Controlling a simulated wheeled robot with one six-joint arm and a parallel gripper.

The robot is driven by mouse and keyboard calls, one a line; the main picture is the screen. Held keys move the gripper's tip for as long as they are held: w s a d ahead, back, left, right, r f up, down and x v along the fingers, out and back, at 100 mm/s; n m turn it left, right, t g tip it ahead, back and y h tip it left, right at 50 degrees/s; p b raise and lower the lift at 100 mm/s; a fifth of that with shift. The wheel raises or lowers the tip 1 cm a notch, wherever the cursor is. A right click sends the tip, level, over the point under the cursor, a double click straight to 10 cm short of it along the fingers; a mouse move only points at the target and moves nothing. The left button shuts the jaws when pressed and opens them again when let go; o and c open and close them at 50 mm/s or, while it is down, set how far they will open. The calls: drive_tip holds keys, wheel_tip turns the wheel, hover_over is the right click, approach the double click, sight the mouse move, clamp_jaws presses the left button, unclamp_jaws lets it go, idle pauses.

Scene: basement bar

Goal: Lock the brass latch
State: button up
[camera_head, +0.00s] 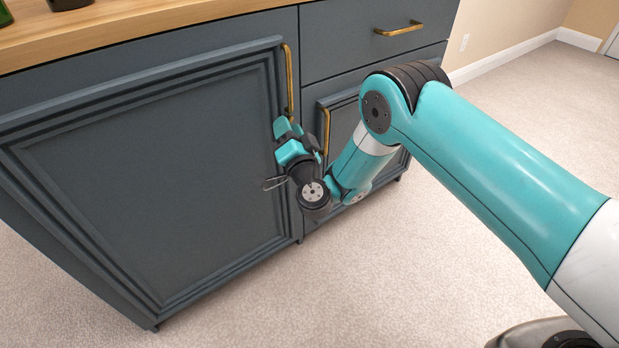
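I cannot make out a brass latch in this view; the part of the cabinet front behind my gripper is hidden. My gripper (288,126), teal and black, is at the cabinet front, by the right edge of the large left door (150,190). Its fingertips are just below the lower end of that door's brass handle (288,80); I cannot tell whether they touch anything. The fingers are small and seen from behind, so their opening does not show.
A second brass handle (326,132) is on the smaller right door, close right of my gripper. A drawer with a brass pull (399,28) is above it. Bottles (68,4) stand on the wooden counter (120,28). The carpet (240,300) in front is clear.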

drive_tip(key=b+v, duration=1.6)
drive_tip(key=b, duration=0.1)
drive_tip(key=shift+d, duration=0.2)
drive_tip(key=shift+s, duration=0.1)
